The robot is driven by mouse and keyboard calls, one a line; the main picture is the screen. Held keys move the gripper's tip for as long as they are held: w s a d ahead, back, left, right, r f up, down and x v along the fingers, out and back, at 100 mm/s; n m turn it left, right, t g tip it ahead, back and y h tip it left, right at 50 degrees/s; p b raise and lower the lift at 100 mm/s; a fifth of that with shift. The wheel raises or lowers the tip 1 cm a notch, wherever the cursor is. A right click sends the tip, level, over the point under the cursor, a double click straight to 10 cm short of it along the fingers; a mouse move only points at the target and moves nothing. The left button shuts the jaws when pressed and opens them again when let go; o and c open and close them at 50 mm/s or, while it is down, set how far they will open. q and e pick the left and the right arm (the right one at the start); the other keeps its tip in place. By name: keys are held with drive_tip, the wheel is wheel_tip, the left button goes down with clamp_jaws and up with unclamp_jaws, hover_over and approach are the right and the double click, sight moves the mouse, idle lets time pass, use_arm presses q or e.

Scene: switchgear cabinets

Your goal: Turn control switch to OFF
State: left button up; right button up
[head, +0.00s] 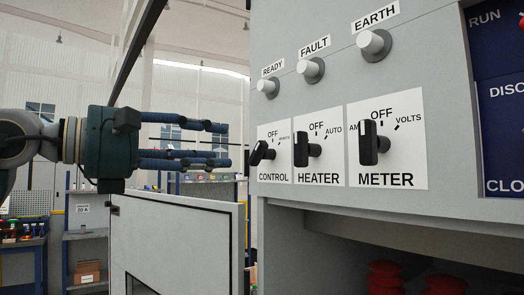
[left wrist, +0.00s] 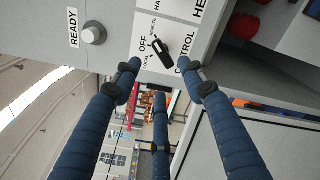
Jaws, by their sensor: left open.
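The CONTROL switch (head: 262,152) is a black knob on a white plate, leftmost in the row. Its handle is tilted, with the upper end leaning right, toward the REMOTE mark and away from OFF. It also shows in the left wrist view (left wrist: 162,53), just beyond the fingertips. My left gripper (head: 222,145) is open, its blue fingers pointing right toward the switch, with a gap between. In the left wrist view, the fingers (left wrist: 157,76) are spread below and on both sides of the knob, holding nothing. My right gripper does not show.
The HEATER switch (head: 307,149) and METER switch (head: 373,144) sit to the right, both upright. READY (head: 268,87), FAULT (head: 311,69) and EARTH (head: 374,44) lamps stick out above. An open grey cabinet door (head: 180,236) stands below my left gripper.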

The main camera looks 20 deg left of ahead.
sight(253, 150)
use_arm(q)
drive_tip(key=p+x, duration=0.3)
drive_tip(key=x, duration=0.6)
drive_tip(key=shift+d+p, duration=0.1)
drive_tip(key=shift+p, duration=0.2)
drive_tip(key=shift+w+d, duration=0.3)
drive_tip(key=shift+w, duration=0.05)
clamp_jaws()
